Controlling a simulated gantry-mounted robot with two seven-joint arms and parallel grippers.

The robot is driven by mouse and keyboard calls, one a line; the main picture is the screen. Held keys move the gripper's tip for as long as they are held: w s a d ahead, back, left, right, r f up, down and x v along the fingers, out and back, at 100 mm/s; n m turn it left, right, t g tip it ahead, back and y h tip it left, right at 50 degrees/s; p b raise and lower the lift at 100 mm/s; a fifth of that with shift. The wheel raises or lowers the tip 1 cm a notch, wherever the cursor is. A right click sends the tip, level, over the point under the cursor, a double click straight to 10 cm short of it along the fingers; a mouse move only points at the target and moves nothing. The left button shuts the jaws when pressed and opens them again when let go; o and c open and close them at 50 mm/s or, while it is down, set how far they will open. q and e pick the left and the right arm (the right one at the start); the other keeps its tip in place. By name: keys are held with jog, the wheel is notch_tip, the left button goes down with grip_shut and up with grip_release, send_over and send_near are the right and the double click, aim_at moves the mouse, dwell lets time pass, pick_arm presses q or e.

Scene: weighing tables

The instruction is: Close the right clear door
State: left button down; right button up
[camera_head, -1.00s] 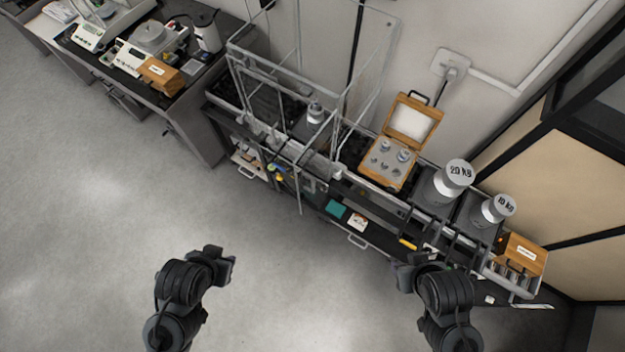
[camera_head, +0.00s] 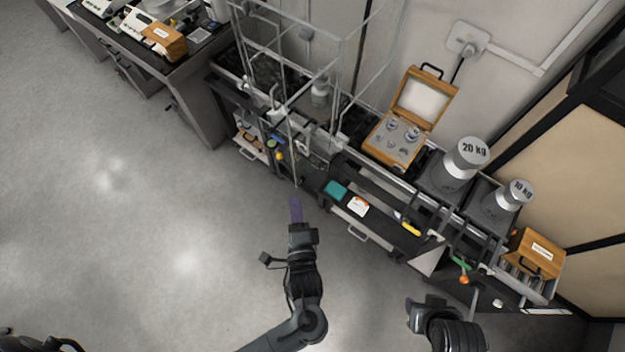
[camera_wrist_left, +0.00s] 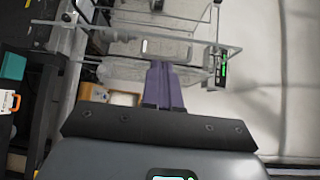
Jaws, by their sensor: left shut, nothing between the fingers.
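A clear-panelled case with a pale frame (camera_head: 340,42) stands on the dark bench at the back. A thin pale upright edge (camera_head: 293,150) hangs down in front of the case. It seems to belong to an open clear door, but which door I cannot tell. A silver weight (camera_head: 320,92) stands inside the case. My left gripper (camera_head: 296,208) is shut and empty, its purple fingers pointing at the case, just below that edge. In the left wrist view the fingers (camera_wrist_left: 164,88) overlap the case frame (camera_wrist_left: 185,42); contact is unclear. My right gripper (camera_head: 416,316) is low at right; its fingers do not show clearly.
An open wooden weight box (camera_head: 425,95), a 20 kg weight (camera_head: 468,160) and a 10 kg weight (camera_head: 507,200) stand right of the case. A teal item (camera_head: 336,190) lies on a lower shelf. The floor (camera_head: 130,210) at left is clear.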

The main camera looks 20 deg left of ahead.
pick_arm(q)
jog(key=w+d+f+b, duration=0.1)
jog(key=d, duration=0.2)
jog(key=t, duration=0.1)
send_near(294, 145)
jog(key=w+d, duration=0.1)
jog(key=w, duration=0.3)
jog(key=shift+w+a+r+h, duration=0.1)
jog(key=shift+w+a+h, duration=0.1)
jog(key=shift+a, duration=0.4)
jog(key=shift+w+a+h, duration=0.1)
jog(key=shift+w+a, duration=0.15)
jog(key=shift+a, duration=0.35)
jog(key=shift+w+a, duration=0.25)
jog(key=shift+a, duration=0.3)
pick_arm(e)
jog(key=shift+x, duration=1.15)
jog(key=shift+s+a+r, duration=0.1)
jog(key=shift+a, duration=0.1)
